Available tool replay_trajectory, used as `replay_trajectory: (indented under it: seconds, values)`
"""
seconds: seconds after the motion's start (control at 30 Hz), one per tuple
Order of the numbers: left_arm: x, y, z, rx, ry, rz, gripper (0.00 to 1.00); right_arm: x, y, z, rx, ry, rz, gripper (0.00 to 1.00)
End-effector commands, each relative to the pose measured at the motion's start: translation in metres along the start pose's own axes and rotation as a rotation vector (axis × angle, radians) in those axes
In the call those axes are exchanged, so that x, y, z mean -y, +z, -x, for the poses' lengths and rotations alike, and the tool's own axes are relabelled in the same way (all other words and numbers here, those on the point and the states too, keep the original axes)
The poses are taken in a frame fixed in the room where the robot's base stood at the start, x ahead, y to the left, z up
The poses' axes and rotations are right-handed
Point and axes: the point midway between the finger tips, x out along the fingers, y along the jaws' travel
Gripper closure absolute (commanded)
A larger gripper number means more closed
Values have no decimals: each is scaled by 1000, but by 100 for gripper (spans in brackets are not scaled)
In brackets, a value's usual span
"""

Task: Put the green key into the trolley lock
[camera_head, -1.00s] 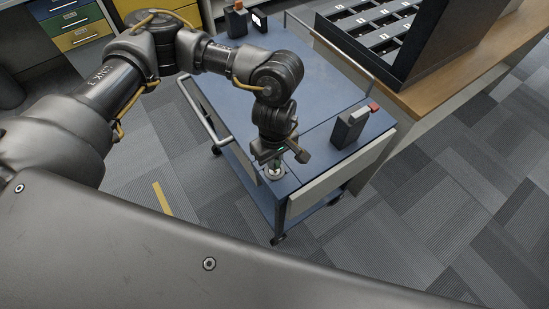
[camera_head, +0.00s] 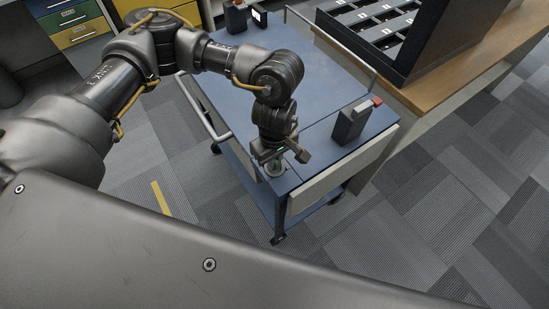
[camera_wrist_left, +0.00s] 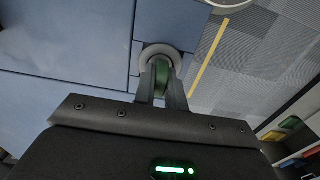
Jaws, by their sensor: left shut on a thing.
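The blue trolley (camera_head: 240,110) stands in front of me. Its lock, a round grey ring (camera_wrist_left: 153,52), is at the trolley's near corner; it also shows in the head view (camera_head: 275,171). My left gripper (camera_head: 274,163) points down over the lock and is shut on the green key (camera_wrist_left: 161,78). In the left wrist view the key stands between the two fingers, its far end over or within the ring. The fingers and key hide the middle of the lock, so I cannot tell how deep the key sits. My right gripper is out of view.
A black compartment tray (camera_head: 400,62) rests on the wooden counter (camera_head: 450,95) at right. A metal handle (camera_head: 203,110) runs along the trolley's left side.

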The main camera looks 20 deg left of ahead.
Motion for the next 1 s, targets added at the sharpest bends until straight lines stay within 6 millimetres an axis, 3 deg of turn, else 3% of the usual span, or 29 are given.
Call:
replay_trajectory:
  seconds: [0.07,0.1,0.3,0.67,1.0]
  values:
    - [0,0,-3,0,0,0,100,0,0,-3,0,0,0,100]
    - [0,0,-2,0,0,0,85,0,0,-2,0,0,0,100]
    - [0,0,-2,0,0,0,63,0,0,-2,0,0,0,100]
    - [-1,0,7,-1,3,-2,63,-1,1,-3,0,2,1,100]
    - [-1,-1,70,-3,5,-2,63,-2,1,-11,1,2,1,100]
